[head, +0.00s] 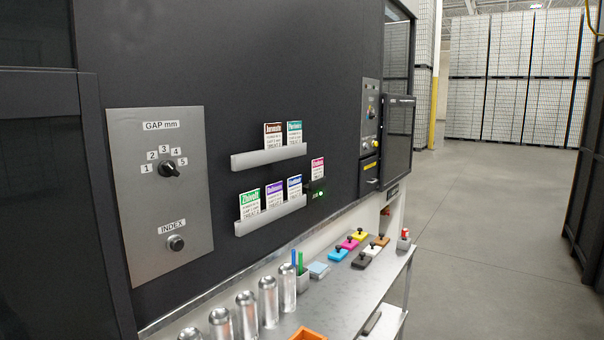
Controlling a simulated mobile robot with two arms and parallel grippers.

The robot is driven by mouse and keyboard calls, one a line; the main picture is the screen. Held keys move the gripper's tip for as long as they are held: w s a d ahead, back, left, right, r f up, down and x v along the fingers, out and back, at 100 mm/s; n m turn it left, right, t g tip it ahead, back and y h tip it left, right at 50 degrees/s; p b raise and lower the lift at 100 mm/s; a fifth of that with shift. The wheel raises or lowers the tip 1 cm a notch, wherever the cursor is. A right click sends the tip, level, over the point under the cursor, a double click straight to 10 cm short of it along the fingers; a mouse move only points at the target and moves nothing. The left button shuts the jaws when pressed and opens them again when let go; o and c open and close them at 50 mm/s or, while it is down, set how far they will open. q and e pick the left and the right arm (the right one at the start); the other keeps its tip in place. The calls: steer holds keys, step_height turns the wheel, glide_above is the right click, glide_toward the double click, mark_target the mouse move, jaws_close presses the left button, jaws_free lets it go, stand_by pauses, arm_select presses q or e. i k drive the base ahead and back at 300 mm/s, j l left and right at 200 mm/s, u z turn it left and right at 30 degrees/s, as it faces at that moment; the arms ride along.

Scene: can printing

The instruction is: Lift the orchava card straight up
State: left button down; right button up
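Several small white cards with coloured headers stand on the dark machine wall; the print is too small to tell which is the orchava card. The upper grey ledge (268,157) holds a brown-headed card (273,136) and a teal-headed card (294,133). The lower grey ledge (270,215) holds a green-headed card (249,203), a purple-headed card (275,195) and a blue-headed card (294,188). A pink-headed card (317,169) stands upright in a dark holder (315,186) with a green light below. Neither of my grippers is in view.
A gap and index panel (160,200) with knobs is left of the ledges. Open floor (480,240) lies right.

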mark_target(317, 165)
steer(key=i+l+u, duration=0.2)
steer(key=l, duration=0.2)
steer(key=i+l+u, duration=0.25)
steer(key=l, duration=0.15)
steer(key=i+l+u, duration=0.2)
steer(key=l, duration=0.2)
steer(key=l+u, duration=0.2)
steer(key=l, duration=0.25)
steer(key=i+l+u, duration=0.1)
steer(key=l+u, duration=0.15)
steer(key=l, duration=0.25)
